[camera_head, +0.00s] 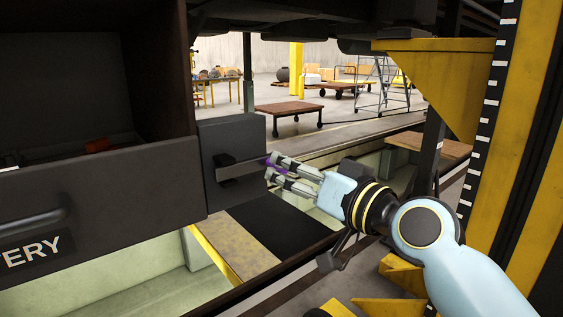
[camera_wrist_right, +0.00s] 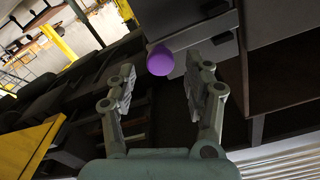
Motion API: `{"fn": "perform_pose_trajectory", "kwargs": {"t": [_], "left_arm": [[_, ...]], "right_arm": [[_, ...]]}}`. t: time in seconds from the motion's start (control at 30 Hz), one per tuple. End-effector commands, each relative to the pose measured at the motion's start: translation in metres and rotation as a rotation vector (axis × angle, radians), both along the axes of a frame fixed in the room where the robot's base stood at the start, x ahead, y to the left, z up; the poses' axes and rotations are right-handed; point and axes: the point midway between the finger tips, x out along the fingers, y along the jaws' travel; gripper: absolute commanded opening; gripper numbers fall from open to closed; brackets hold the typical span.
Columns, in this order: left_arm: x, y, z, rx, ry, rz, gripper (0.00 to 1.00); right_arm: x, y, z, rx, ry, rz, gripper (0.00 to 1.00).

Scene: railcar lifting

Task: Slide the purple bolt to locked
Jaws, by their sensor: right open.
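The purple bolt's round end (camera_wrist_right: 160,61) shows between and just beyond my right gripper's fingers in the right wrist view. I cannot tell whether a finger touches the bolt. The left gripper is not in view.
A dark battery box (camera_head: 100,185) with a handle and an open top stands at the left, beside the block. A yellow and black striped column (camera_head: 495,130) stands at the right. Below lies a pit with pale walls (camera_head: 150,285). Carts (camera_head: 290,108) stand far behind.

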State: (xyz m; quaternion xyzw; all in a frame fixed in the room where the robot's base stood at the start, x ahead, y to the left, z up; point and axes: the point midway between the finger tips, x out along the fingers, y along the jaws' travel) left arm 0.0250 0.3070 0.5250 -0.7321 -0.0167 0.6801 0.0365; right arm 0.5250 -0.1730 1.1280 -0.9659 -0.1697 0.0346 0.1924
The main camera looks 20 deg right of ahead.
Motion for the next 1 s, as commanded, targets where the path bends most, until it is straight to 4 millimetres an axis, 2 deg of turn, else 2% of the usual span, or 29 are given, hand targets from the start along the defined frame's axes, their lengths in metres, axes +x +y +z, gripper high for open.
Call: {"fn": "perform_pose_trajectory", "kwargs": {"t": [0.1,0.2,0.57,0.9,0.97,1.0], "left_arm": [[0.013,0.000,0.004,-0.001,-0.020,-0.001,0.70],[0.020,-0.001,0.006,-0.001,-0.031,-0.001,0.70],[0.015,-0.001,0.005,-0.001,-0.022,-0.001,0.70],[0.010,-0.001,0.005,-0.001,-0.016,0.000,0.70],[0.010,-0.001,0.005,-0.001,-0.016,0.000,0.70],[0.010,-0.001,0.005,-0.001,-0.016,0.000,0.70]], "right_arm": [[0.018,0.006,0.001,0.002,0.000,0.000,0.52],[0.027,0.010,0.001,0.001,-0.001,0.000,0.52],[0.032,0.012,0.000,0.000,0.000,0.000,0.52],[0.031,0.012,0.000,0.000,0.000,-0.001,0.07],[0.031,0.011,0.000,0.000,0.000,-0.001,0.00],[0.031,0.011,0.000,-0.001,0.000,-0.001,0.00]]}}
